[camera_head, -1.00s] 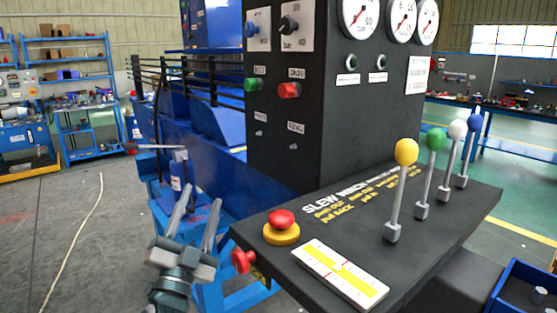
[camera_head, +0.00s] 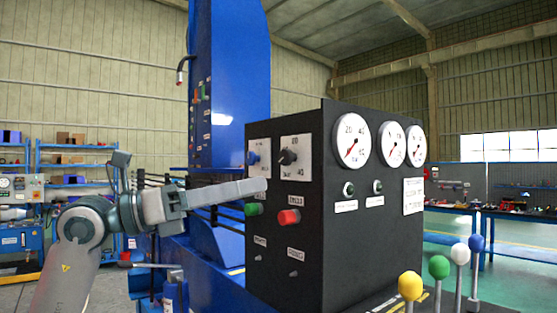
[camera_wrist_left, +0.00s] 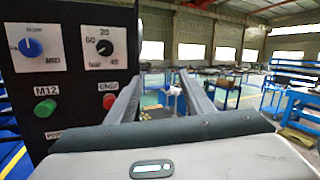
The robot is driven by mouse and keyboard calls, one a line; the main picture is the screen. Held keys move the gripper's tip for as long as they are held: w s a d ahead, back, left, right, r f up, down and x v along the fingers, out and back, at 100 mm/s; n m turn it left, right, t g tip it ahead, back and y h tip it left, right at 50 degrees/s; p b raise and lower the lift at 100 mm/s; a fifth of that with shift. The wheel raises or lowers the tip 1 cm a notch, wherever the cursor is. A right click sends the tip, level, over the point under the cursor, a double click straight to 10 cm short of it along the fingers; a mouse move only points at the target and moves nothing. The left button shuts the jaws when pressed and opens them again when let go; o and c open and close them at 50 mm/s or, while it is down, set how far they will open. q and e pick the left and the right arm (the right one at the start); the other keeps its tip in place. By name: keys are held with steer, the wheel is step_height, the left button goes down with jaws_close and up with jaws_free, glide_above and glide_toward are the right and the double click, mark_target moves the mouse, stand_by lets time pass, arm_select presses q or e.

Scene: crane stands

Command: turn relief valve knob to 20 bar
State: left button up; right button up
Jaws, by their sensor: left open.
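The relief valve knob (camera_head: 287,157) is black, on a white plate marked 20, 40 and bar, on the side face of the black control box. In the left wrist view the knob (camera_wrist_left: 105,47) is at upper left, with 20 above it, 40 at lower right and 60 at left; its exact setting is too small to tell. My left gripper (camera_head: 262,186) is raised in front of this face, just below the knob's plate. In the left wrist view its fingers (camera_wrist_left: 162,80) are apart and empty, to the right of the knob. My right gripper is not in view.
A blue knob (camera_head: 253,158) is left of the black one. A green button (camera_head: 252,209) and a red button (camera_head: 288,217) sit below, close to my fingers. Gauges (camera_head: 351,140) are on the adjoining face. Levers with coloured balls (camera_head: 439,267) stand at lower right.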

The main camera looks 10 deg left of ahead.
mark_target(284, 159)
arm_select(q)
steer(key=w+a+r+n+t+y, duration=0.1)
steer(key=a+r+t+y, duration=0.3)
steer(key=a, duration=0.4)
steer(key=shift+w+a+r+n+y, duration=0.25)
steer(key=shift+r+n+y, duration=0.4)
steer(key=shift+y, duration=0.35)
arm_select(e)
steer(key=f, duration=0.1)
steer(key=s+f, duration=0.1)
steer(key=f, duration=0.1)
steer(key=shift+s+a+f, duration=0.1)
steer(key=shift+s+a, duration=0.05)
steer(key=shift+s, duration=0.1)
arm_select(q)
steer(key=shift+w+d, duration=0.1)
steer(key=shift+d, duration=0.1)
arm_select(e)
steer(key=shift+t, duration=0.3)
